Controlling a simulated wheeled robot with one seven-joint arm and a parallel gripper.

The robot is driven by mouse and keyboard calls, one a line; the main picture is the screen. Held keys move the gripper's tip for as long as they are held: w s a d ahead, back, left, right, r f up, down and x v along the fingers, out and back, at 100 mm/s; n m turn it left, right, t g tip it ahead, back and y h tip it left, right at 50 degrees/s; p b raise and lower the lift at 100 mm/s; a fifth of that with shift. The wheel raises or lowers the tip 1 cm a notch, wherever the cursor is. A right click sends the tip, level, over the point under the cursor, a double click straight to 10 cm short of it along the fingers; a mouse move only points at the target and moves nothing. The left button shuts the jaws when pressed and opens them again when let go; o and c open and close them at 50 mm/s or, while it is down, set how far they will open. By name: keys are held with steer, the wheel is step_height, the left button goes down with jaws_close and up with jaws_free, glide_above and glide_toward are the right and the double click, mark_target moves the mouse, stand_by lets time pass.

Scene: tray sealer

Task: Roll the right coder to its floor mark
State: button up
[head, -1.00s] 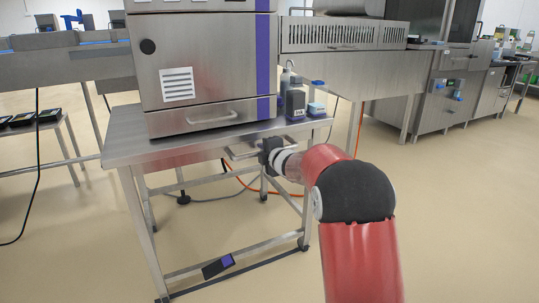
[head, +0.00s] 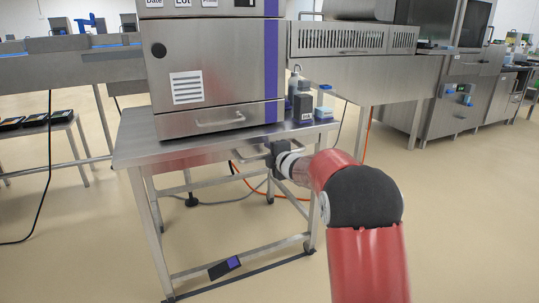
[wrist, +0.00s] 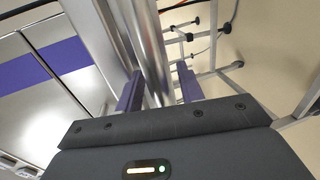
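The coder (head: 215,75) is a steel cabinet with a purple stripe, standing on a steel wheeled table (head: 135,155). A tubular handle (head: 250,156) sticks out below the tabletop's front edge. My gripper (head: 271,152) is at this handle. In the wrist view, the purple fingers of my gripper (wrist: 158,90) stand on either side of the steel handle tube (wrist: 150,45) and appear closed around it. A dark strip (head: 240,277) runs low between the table's near feet; I cannot tell whether it is a floor mark.
A purple-and-black plate (head: 224,267) sits on the low rail. Bottles (head: 303,104) stand on the tabletop beside the cabinet. A conveyor (head: 75,68) and a long steel machine (head: 350,72) stand behind. An orange cable (head: 285,190) lies behind the legs. The floor at right is clear.

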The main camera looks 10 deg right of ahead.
steer(key=v, duration=0.7)
steer(key=shift+s, duration=0.15)
steer(key=s+d+r+m+g+h+p, duration=0.1)
steer(key=s+d+r+m+h+p, duration=0.2)
steer(key=s+m, duration=0.45)
steer(key=s+d+r+m+g+h+p, duration=0.1)
steer(key=s+d+r+m+g+h, duration=0.25)
steer(key=s, duration=0.75)
steer(key=s+a+f+m+g+y+p, duration=0.1)
steer(key=s+m, duration=0.4)
steer(key=s, duration=0.8)
steer(key=s+a+f+m+g+p, duration=0.1)
steer(key=s+m, duration=0.4)
steer(key=s, duration=0.8)
step_height(320, 180, down, 2)
steer(key=a+g, duration=0.1)
steer(key=g, duration=0.1)
steer(key=shift+s+f+m+g+y+p, duration=0.25)
steer(key=shift+m+g+y+p, duration=0.05)
steer(key=shift+g+y+p, duration=0.05)
steer(key=shift+c, duration=0.4)
